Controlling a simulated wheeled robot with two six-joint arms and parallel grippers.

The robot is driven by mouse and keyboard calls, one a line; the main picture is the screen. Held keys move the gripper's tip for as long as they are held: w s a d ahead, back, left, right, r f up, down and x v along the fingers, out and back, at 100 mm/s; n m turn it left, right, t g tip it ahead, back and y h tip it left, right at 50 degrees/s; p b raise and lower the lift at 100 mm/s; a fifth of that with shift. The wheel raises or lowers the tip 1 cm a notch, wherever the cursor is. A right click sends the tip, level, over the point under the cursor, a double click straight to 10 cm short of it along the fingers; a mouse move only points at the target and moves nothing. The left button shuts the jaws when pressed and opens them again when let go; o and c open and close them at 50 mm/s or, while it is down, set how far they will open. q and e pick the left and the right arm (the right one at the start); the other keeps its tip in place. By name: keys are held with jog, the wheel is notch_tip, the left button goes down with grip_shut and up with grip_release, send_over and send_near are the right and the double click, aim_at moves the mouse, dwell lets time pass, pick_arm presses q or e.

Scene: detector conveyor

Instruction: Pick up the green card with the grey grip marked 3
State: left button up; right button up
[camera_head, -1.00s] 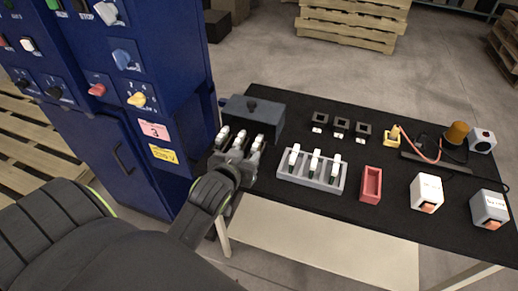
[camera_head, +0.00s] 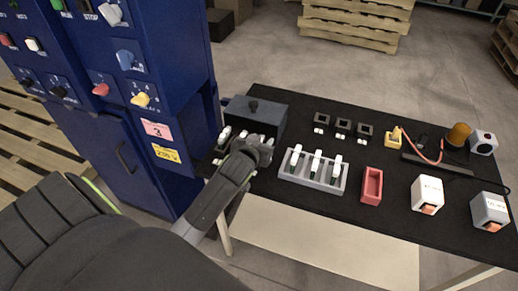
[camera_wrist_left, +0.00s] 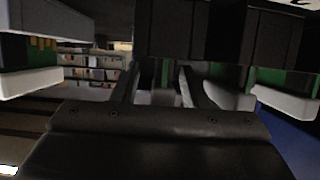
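My left gripper (camera_head: 262,148) reaches over the cards in front of the dark grey box (camera_head: 262,112) at the table's left end and covers most of them. A pale grip (camera_head: 223,137) shows just left of it. In the left wrist view the gripper's two fingers (camera_wrist_left: 163,88) stand apart, with a pale grip (camera_wrist_left: 160,97) and a bit of green between them; contact cannot be told. Other green cards with pale grips show at the left (camera_wrist_left: 40,83) and right (camera_wrist_left: 288,104). No number 3 is readable on any grip. My right gripper is not in view.
A grey rack (camera_head: 311,183) with three white-gripped green cards stands right of the gripper, then a red tray (camera_head: 371,186) and two labelled blocks. A blue cabinet (camera_head: 125,165) stands close on the left. The black table's front edge is partly clear.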

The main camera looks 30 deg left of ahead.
pick_arm(q)
jog(key=shift+w, duration=0.1)
grip_shut()
dwell(0.3)
